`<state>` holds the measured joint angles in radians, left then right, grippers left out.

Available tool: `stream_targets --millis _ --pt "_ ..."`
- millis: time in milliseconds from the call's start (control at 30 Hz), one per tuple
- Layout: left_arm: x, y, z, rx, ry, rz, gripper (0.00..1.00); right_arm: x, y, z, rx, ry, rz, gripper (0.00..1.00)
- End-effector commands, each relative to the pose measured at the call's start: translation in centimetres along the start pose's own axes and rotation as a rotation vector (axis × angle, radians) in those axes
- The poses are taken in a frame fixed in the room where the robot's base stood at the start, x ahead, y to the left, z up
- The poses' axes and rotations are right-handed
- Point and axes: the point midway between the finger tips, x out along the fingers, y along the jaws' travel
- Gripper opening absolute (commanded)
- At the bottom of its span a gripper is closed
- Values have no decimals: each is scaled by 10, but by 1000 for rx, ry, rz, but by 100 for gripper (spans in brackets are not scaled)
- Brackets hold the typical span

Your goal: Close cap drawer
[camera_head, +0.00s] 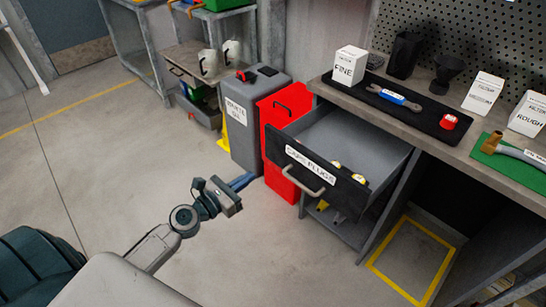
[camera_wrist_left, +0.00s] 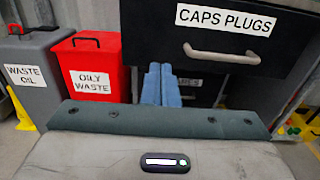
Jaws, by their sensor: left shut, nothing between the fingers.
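The cap drawer has a black front labelled "CAPS PLUGS" (camera_head: 285,143) and a grey metal handle (camera_head: 303,182). It is pulled out from under the workbench, and a few small yellow and white items (camera_head: 350,174) show inside. In the left wrist view the drawer front (camera_wrist_left: 160,40) fills the upper right, with its handle (camera_wrist_left: 222,55) right of my fingers. My left gripper (camera_head: 243,181) is shut and empty, its blue fingers together. It is left of the drawer front and apart from the handle. The fingers also show in the wrist view (camera_wrist_left: 161,84). My right gripper is not in view.
A red oily waste bin (camera_head: 279,110) and a grey waste oil bin (camera_head: 250,105) stand just left of the drawer. The workbench (camera_head: 480,165) above holds boxes and tools. The floor in front of the drawer is clear. A yellow floor outline (camera_head: 410,265) lies to the right.

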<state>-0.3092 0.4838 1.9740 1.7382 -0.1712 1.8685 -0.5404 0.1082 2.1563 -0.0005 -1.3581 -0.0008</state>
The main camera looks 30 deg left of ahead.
Motion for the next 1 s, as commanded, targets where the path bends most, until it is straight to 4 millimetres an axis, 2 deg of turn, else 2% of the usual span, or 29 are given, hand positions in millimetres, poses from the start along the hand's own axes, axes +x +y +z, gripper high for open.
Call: stream_targets --millis 200,400,533,700,1000 --pt "33 0 4 -2 -3 2 0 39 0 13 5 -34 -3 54" --pt "70 -1 3 -2 -2 0 0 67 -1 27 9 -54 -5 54" --pt "88 0 1 -1 0 0 0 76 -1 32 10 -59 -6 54" --pt "101 0 0 0 1 0 0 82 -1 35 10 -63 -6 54" --pt "103 0 -1 1 2 0 0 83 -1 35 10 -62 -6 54"
